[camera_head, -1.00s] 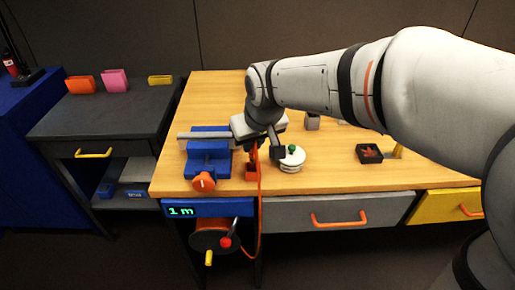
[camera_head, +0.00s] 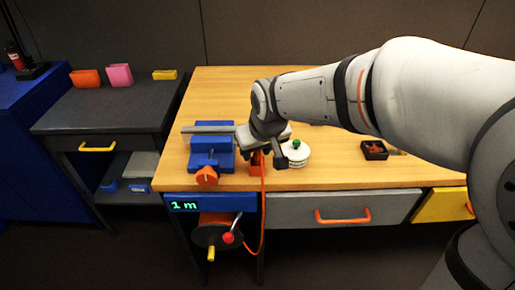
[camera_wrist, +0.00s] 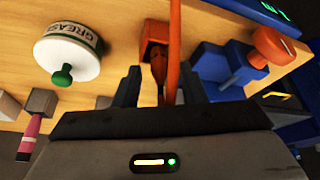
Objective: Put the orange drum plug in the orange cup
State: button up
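The orange drum plug (camera_wrist: 158,66) shows in the wrist view between my fingers, beside an orange block (camera_wrist: 154,32) and an orange cable. My gripper (camera_wrist: 160,88) is open, with one dark finger on each side of the plug and cable, and gaps show. In the head view my gripper (camera_head: 270,155) is over the table's front part and hides most of the plug. The orange cable (camera_head: 263,205) runs down past the table edge to the drum (camera_head: 215,222). The orange cup (camera_head: 86,78) stands on the dark cabinet at left, beside a pink and a yellow cup.
A blue vise (camera_head: 210,150) with an orange knob is just left of my gripper. A white grease tin (camera_head: 297,155) with a green knob is close on the right. A small dark tray (camera_head: 374,150) is further right. The dark cabinet top (camera_head: 110,108) is clear before the cups.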

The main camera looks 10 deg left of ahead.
jog(key=shift+r, duration=0.5)
jog(key=p+v, duration=0.3)
jog(key=v, duration=0.8)
jog(key=s+d+f+m+h, duration=0.1)
jog(key=s+d+f+m, duration=0.1)
jog(key=d, duration=0.6)
jog(key=s+d+f+m+g, duration=0.1)
jog(key=s+d+f, duration=0.3)
jog(key=d, duration=0.4)
jog(key=s+d+f+m+g+h, duration=0.1)
jog(key=s+d+f+m, duration=0.2)
jog(key=d, duration=0.5)
jog(key=shift+s+f+m+h, duration=0.25)
jog(key=shift+f+m, duration=0.35)
jog(key=shift+f, duration=0.35)
jog(key=shift+d, duration=0.15)
